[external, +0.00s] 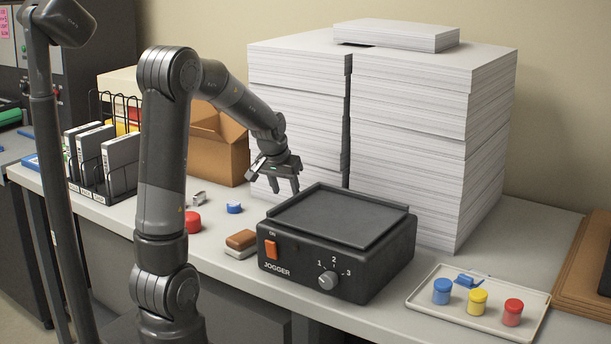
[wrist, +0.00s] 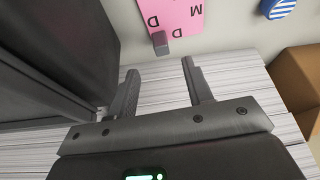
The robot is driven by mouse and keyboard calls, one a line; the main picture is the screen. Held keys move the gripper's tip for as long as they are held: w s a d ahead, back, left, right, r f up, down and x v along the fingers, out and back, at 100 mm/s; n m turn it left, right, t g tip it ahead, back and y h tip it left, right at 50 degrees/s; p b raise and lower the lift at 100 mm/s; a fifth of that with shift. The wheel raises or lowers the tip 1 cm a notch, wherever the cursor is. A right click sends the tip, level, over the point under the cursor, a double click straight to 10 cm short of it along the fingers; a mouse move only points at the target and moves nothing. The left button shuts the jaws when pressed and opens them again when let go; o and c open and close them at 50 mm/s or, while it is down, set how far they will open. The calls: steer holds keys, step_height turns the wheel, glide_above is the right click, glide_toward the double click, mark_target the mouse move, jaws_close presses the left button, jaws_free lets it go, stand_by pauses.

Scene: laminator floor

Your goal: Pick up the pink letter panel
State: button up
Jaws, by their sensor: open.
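The pink letter panel (wrist: 175,14) shows at the top of the wrist view, flat, with dark letters such as M and D. It is cut off by the top edge. A small grey block (wrist: 160,43) stands at its lower edge; I cannot tell whether it is part of the panel. My gripper (wrist: 160,75) is open and empty, the panel beyond its fingertips and apart from them. In the external view my gripper (external: 286,187) points down above the table, between the jogger and the paper stacks. I cannot make out the panel on the table there.
The black jogger (external: 335,243) stands close by my gripper, with tall paper stacks (external: 425,130) behind. A cardboard box (external: 220,145), a blue cap (external: 234,207), a red cap (external: 193,222) and a brown block (external: 241,239) are to the left. A tray (external: 425,298) with jars is at right.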

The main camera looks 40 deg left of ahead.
steer(key=x, duration=0.8)
steer(key=shift+s+f, duration=0.15)
steer(key=shift+f, duration=0.1)
jaws_close()
